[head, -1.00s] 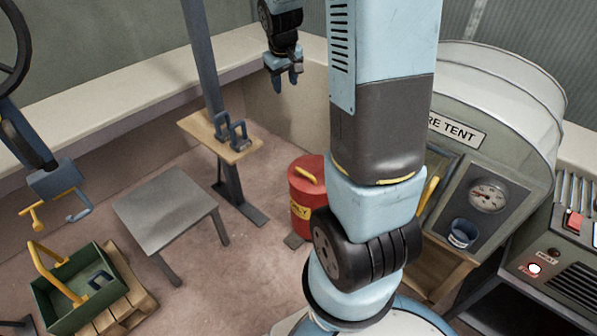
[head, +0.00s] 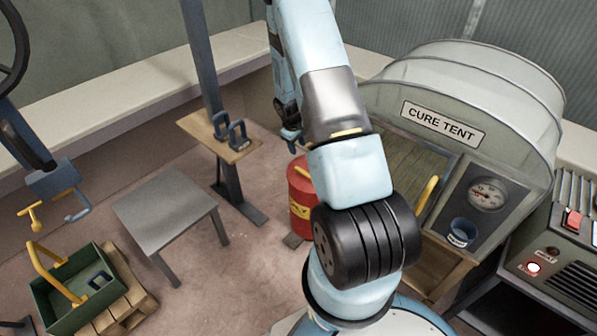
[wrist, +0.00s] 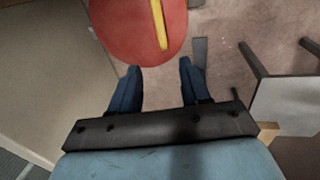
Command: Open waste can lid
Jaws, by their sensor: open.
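The red waste can (head: 301,205) stands on the floor in the head view, partly hidden behind my arm. Its red lid with a yellow handle bar shows at the top of the wrist view (wrist: 140,28), and the lid looks shut. My gripper (wrist: 155,72) is open and empty, its two dark blue fingers apart and pointing toward the lid's near edge. In the head view my gripper (head: 291,142) is above and behind the can, partly hidden by my arm. A dark foot pedal (head: 293,240) lies at the can's base.
A post with a wooden shelf (head: 215,140) stands left of the can. A grey table (head: 165,205) and a green crate (head: 50,297) on a pallet are farther left. The cure tent (head: 480,100) with its yellow handle is at right. A beige bench (head: 150,95) runs behind.

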